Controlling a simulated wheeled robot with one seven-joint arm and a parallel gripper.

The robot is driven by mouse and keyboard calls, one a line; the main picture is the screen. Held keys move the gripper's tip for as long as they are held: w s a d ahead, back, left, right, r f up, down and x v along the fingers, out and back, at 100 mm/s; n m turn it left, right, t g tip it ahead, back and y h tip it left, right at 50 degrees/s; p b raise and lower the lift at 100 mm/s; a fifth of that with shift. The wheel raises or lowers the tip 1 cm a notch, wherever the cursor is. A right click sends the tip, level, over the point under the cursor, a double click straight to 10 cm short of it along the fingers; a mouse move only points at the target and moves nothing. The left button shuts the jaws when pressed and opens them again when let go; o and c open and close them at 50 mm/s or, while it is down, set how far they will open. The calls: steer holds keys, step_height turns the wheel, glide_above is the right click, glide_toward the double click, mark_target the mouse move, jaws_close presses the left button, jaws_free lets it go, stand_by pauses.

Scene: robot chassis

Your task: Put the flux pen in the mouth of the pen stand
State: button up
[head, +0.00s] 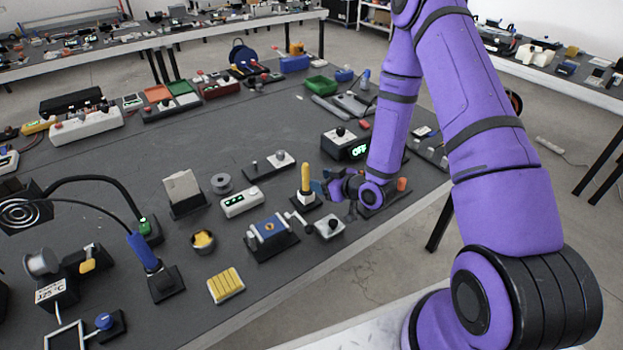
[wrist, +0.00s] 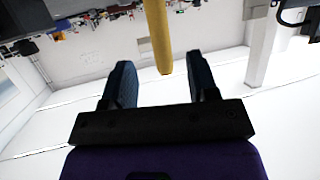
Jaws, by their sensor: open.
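The flux pen, which I take to be the yellow rod (head: 306,178), stands upright near the table's front edge. Its lower end meets a small black stand with a pale collar, apparently the pen stand (head: 300,203); how deep it sits is hidden. My gripper (head: 322,188) is just right of the pen, low over the table, with its jaws open. In the wrist view, which looks upside down, the yellow pen (wrist: 157,30) shows with one end in the gap between the dark blue fingers. I see no finger clearly touching it. The stand is out of the wrist view.
A blue-topped vise-like device (head: 268,232) and a grey box with a black knob (head: 328,228) stand close in front. A white device with a green display (head: 241,202) is to the left. A black box reading OFF (head: 345,146) stands behind my gripper.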

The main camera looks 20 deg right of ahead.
steer(key=shift+v, duration=1.9)
steer(key=shift+r, duration=0.1)
step_height(320, 180, up, 10)
